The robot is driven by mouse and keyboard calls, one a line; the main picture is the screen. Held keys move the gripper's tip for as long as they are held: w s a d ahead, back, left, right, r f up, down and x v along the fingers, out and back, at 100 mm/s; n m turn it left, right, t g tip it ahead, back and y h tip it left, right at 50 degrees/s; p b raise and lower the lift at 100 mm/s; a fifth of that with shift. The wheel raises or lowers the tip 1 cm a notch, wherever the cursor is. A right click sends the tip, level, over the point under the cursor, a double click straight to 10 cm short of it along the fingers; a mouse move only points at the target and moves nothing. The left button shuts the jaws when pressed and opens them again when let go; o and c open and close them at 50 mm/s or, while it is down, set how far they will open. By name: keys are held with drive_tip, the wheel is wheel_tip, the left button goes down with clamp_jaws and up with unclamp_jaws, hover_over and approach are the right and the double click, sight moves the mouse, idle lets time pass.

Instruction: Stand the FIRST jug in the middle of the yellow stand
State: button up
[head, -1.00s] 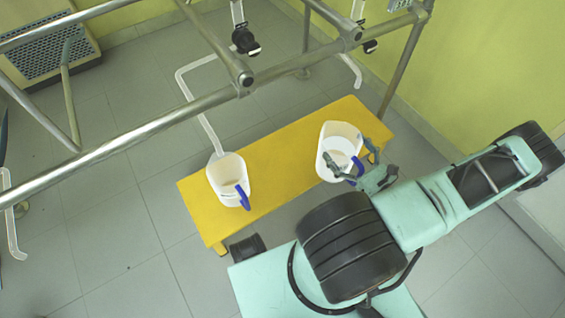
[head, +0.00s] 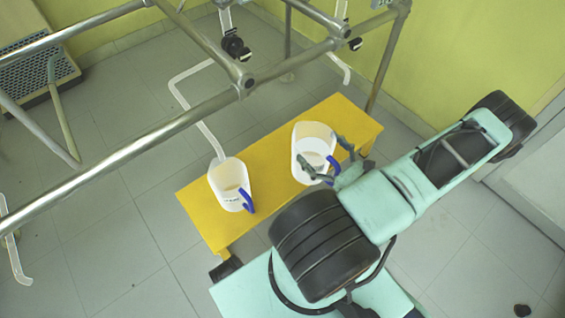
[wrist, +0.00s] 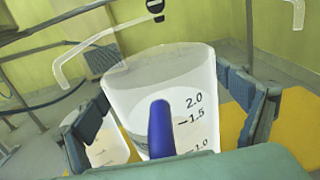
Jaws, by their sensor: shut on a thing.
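The yellow stand (head: 258,158) is a low bench below the metal frame. A white translucent jug with a blue handle (head: 313,132) is between the fingers of my gripper (head: 324,160), over the right-of-middle part of the stand. In the wrist view this jug (wrist: 185,90) looks upright, with volume marks, its blue handle facing me and a finger on each side. I cannot tell whether its base touches the stand. A second similar jug (head: 228,180) stands near the stand's left end. Which one is FIRST cannot be read here.
A pale bent tube (head: 198,120) comes down to the left jug's mouth. Metal rails (head: 130,150) cross above and left of the stand. A yellow-green wall (head: 450,60) rises behind. The stand is bare right of the held jug and between the jugs.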

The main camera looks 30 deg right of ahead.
sight(303, 136)
drive_tip(key=w+f+b, duration=0.1)
drive_tip(key=w, duration=0.1)
drive_tip(key=w+f+b, duration=0.1)
drive_tip(key=w, duration=0.2)
drive_tip(key=w+f+b, duration=0.1)
drive_tip(key=w, duration=0.2)
drive_tip(key=shift+w+d+f, duration=0.2)
drive_tip(key=shift+d+f, duration=0.1)
drive_tip(key=shift+d, duration=0.05)
drive_tip(key=w+f+b, duration=0.4)
drive_tip(key=w+f, duration=0.1)
drive_tip(key=f, duration=0.4)
drive_tip(key=shift+w+d, duration=0.35)
drive_tip(key=shift+d, duration=0.05)
drive_tip(key=o, duration=1.9)
drive_tip(key=shift+s+f, duration=0.1)
drive_tip(key=shift+f, duration=0.15)
drive_tip(key=shift+r, duration=0.1)
drive_tip(key=shift+s, duration=0.1)
